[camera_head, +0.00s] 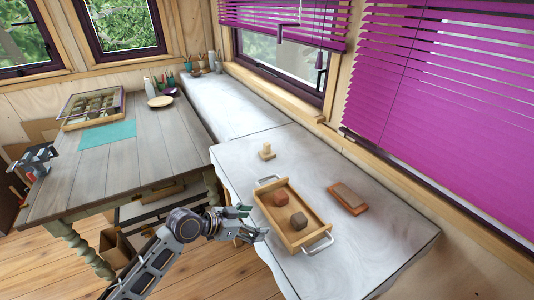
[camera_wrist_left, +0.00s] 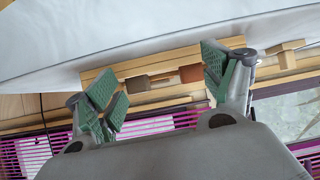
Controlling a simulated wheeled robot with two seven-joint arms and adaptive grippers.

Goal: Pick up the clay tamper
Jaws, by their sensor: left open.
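The clay tamper appears to be the small pale wooden piece (camera_head: 266,153), a flat base with an upright knob, standing on the white counter behind the tray. In the left wrist view a pale wooden piece that looks like it (camera_wrist_left: 284,48) shows at the right, beyond the right finger. My left gripper (camera_head: 252,222) is open and empty at the counter's front edge, left of the tray and nearer than the tamper. Its green-padded fingers (camera_wrist_left: 158,78) are spread apart in the wrist view. My right gripper is not in view.
A wooden tray (camera_head: 275,219) with metal handles holds two brown blocks (camera_head: 290,211). A reddish-brown block (camera_head: 347,198) lies right of it. The counter (camera_head: 310,160) is clear around the tamper. A grey plank table (camera_head: 120,160) stands left; purple blinds (camera_head: 440,80) hang behind.

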